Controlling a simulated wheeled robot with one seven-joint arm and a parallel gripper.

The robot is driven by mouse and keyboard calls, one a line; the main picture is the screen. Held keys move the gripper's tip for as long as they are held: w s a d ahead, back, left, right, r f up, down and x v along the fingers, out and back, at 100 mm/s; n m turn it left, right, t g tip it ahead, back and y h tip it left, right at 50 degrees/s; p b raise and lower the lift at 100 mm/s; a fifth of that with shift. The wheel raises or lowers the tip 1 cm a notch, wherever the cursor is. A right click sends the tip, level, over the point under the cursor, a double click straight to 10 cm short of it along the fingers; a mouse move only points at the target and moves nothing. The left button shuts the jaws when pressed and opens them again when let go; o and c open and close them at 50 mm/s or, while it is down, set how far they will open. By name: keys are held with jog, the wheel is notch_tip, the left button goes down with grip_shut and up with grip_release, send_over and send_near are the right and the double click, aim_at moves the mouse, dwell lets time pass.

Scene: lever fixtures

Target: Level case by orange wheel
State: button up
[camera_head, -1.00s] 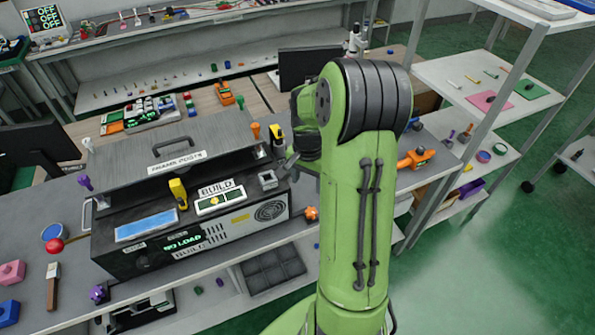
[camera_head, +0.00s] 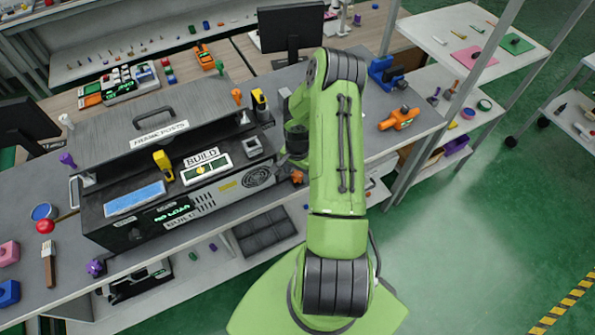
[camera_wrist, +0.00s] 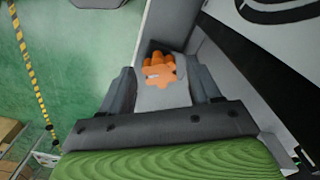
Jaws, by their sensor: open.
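The black-and-grey case (camera_head: 160,213) stands on the grey bench, with a handled lid labelled "CRANK POSTS", a blue panel and a "BUILD" plate on it. The small orange wheel (camera_head: 297,177) is at the case's right front corner. In the wrist view the lobed orange wheel (camera_wrist: 160,70) shows ahead, between my open fingers. My gripper (camera_wrist: 162,88) is open with its two dark fingers on either side of the wheel's line. Whether they touch it I cannot tell. In the head view my arm hides most of the gripper.
An orange valve-like fixture (camera_head: 400,118) and a blue fixture (camera_head: 386,73) stand on the bench right of my arm. A yellow lever (camera_head: 163,163) and an orange-topped post (camera_head: 237,97) are on the case. A dark tray (camera_head: 263,233) lies below.

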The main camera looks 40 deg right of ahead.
jog(key=shift+f, duration=0.2)
jog(key=c, duration=1)
jog(key=shift+c, duration=0.2)
jog(key=shift+f+n+b, duration=0.1)
jog(key=shift+n+b, duration=0.9)
jog(key=shift+b, duration=0.05)
jog(key=n+b, duration=0.2)
jog(key=shift+n, duration=0.3)
jog(key=shift+n+b, duration=1.6)
jog(key=shift+n, duration=1)
jog(key=shift+r, duration=0.2)
